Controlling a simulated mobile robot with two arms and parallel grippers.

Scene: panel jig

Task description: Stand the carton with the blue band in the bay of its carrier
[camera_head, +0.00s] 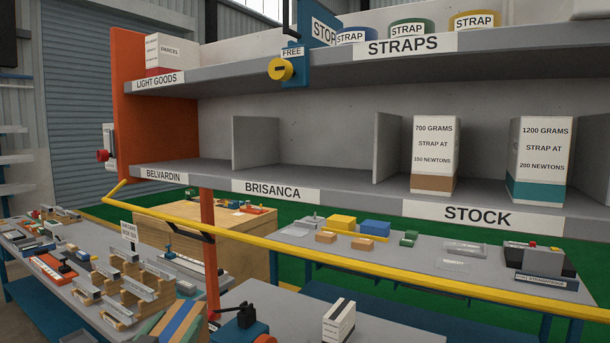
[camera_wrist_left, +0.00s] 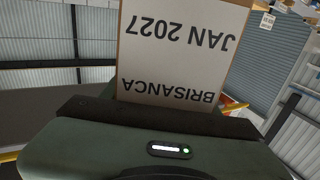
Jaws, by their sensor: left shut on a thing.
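The carton with the blue band (camera_head: 182,318) is at the bottom left of the head view, tan and tilted, partly cut off by the frame. In the left wrist view the carton (camera_wrist_left: 180,50) shows a white label reading BRISANCA, JAN 2027, upside down. My left gripper (camera_wrist_left: 170,112) is shut on it; its jaws mostly hide the carton's lower end. The BRISANCA bay (camera_head: 310,180) on the middle shelf is empty between two grey dividers. The BELVARDIN bay (camera_head: 195,170) to its left is also empty. My right gripper is not in view.
A yellow rail (camera_head: 350,259) crosses in front of the shelf, below its edge. Two stock cartons, with a brown band (camera_head: 435,182) and a teal band (camera_head: 538,190), stand at right. A white carton (camera_head: 338,320) stands on the lower table.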

